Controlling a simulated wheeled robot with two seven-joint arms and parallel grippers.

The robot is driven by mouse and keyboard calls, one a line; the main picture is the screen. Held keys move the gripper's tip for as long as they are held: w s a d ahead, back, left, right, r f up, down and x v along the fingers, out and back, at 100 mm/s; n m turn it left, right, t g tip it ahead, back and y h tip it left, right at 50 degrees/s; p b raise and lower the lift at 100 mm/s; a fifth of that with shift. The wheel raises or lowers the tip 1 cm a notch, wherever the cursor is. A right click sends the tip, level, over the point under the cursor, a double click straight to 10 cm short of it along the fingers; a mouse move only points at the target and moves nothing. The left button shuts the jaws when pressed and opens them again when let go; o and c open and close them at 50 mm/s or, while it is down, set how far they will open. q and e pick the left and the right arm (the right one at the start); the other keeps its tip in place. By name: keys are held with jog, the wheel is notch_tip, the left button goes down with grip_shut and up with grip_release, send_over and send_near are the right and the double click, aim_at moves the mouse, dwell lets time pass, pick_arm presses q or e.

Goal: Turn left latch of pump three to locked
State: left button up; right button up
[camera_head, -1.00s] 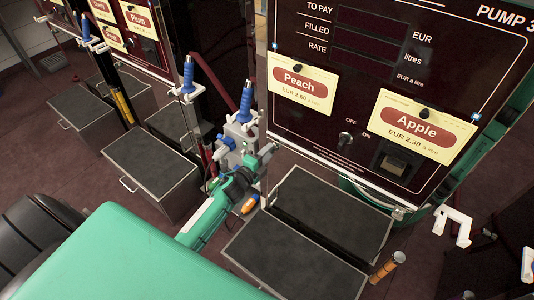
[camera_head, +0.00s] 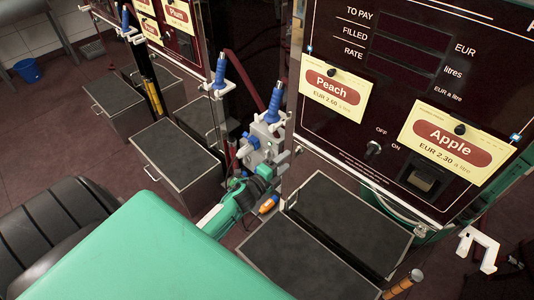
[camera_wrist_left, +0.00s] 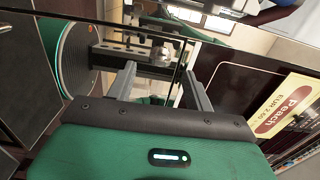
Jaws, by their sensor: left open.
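Pump three (camera_head: 345,150) is the dark red panel with the yellow Peach label (camera_head: 334,94) and Apple label (camera_head: 455,142); the Peach label also shows in the wrist view (camera_wrist_left: 285,106). My left gripper (camera_head: 280,162) is at the lower left edge of this panel, beside the grey and blue nozzle unit. In the wrist view its two grey fingers (camera_wrist_left: 160,86) are apart, with the dark panel edge and a shiny surface between and beyond them. I cannot make out the left latch or its position. My right gripper is not in view.
Dark step boxes (camera_head: 340,220) stand below the pump, close under my left arm. Blue-handled nozzles (camera_head: 272,104) stand left of the panel. A white bracket (camera_head: 477,246) sticks out at the right. A blue bucket (camera_head: 27,70) is on the floor at far left.

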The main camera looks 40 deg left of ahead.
pick_arm(q)
jog(key=s+a, duration=0.1)
jog(key=s, duration=0.8)
jog(key=shift+s+a+b, duration=0.15)
jog(key=shift+s+b, duration=0.05)
jog(key=shift+b, duration=0.2)
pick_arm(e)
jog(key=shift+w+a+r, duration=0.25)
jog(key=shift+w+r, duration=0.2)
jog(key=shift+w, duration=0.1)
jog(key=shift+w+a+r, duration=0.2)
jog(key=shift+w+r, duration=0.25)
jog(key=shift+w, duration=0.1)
